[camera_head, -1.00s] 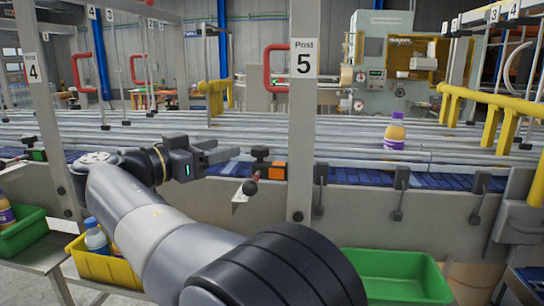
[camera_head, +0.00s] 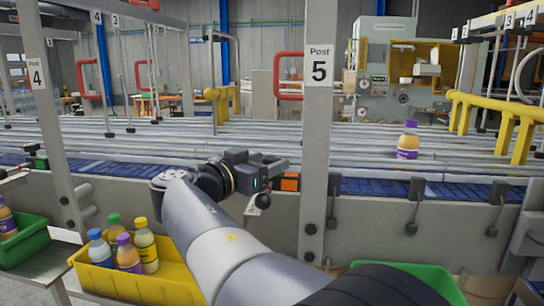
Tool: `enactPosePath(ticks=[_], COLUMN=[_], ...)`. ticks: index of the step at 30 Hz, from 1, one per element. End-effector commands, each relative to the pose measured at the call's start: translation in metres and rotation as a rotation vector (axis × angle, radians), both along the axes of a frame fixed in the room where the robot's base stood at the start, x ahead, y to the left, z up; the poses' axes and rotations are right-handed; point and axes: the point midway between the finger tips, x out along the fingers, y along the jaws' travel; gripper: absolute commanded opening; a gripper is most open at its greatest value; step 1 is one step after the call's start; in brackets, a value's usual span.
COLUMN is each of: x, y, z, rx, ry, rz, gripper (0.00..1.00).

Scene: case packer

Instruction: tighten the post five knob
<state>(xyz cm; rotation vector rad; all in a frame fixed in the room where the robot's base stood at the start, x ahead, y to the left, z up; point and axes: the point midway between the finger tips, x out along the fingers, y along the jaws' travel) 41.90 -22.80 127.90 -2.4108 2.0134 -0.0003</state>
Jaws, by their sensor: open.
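The post marked 5 (camera_head: 319,110) stands right of centre. An orange block (camera_head: 290,182) sits on the rail just left of it, with a black ball-ended lever (camera_head: 262,201) hanging below. My gripper (camera_head: 278,163) is open, its fingers pointing right, level with the top of the orange block and overlapping that spot in the picture. The dark knob above the block is mostly hidden behind or between the fingers. I cannot tell whether they touch it.
A yellow bin (camera_head: 100,278) with several bottles is below left, a green bin (camera_head: 30,245) further left. Yellow pipe guards (camera_head: 500,108) stand at right.

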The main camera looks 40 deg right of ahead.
Motion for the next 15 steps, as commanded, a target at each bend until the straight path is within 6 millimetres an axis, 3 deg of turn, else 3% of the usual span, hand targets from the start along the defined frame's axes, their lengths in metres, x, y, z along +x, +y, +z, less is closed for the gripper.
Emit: enactPosePath(ticks=[6, 15], x=[0.004, 0.005], y=[-0.019, -0.023], z=[0.0, 0.0], rx=[0.0, 0.0], ry=[0.002, 0.0], rz=[-0.002, 0.0], gripper=[0.57, 0.57])
